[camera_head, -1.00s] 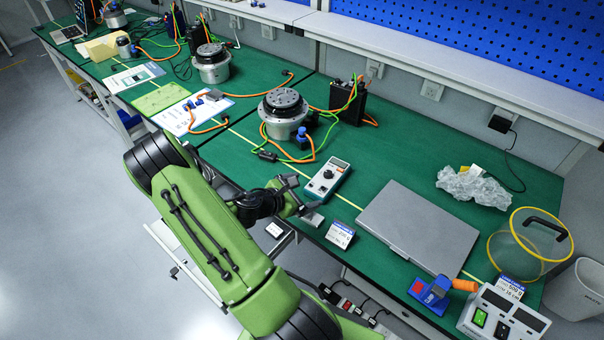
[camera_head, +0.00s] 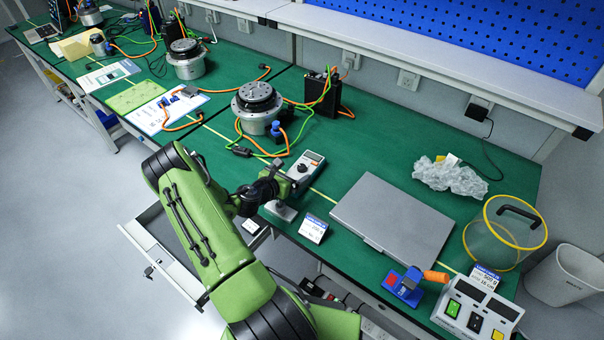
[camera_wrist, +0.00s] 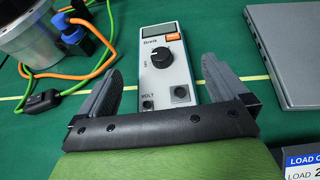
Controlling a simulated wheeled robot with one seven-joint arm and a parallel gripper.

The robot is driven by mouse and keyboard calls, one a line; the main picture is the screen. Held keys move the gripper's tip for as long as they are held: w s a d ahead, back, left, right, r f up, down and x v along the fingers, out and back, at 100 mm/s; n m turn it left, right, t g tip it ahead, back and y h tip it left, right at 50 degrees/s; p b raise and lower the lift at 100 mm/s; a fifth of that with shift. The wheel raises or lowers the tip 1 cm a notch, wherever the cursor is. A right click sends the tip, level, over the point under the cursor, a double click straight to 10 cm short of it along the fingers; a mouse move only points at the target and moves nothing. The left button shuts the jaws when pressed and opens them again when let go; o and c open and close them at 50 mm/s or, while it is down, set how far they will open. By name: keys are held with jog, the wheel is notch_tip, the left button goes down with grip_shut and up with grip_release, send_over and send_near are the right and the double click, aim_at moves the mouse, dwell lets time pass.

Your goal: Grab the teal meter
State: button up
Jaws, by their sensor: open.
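The teal meter (camera_wrist: 164,60) lies on the green table in the wrist view, with a white face, a grey screen, a black dial and teal edges. It also shows in the head view (camera_head: 309,163), where my arm's end partly covers its near side. My gripper (camera_wrist: 165,80) is open. Its two grey fingers stand apart on the left and right of the meter's lower half, with nothing held between them. The gripper also shows in the head view (camera_head: 285,190).
A silver actuator (camera_head: 257,106) with orange and green cables stands left of the meter. A closed grey laptop (camera_head: 393,220) lies to the right. A small label stand (camera_head: 313,229) is near the table's front edge. A drawer (camera_head: 165,250) stands open below.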

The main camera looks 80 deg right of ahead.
aim_at(300, 168)
jog(key=x, duration=0.5)
jog(key=shift+f+b, duration=0.2)
jog(key=shift+b, duration=0.15)
jog(key=shift+a+r, duration=0.1)
jog(key=shift+a, duration=0.05)
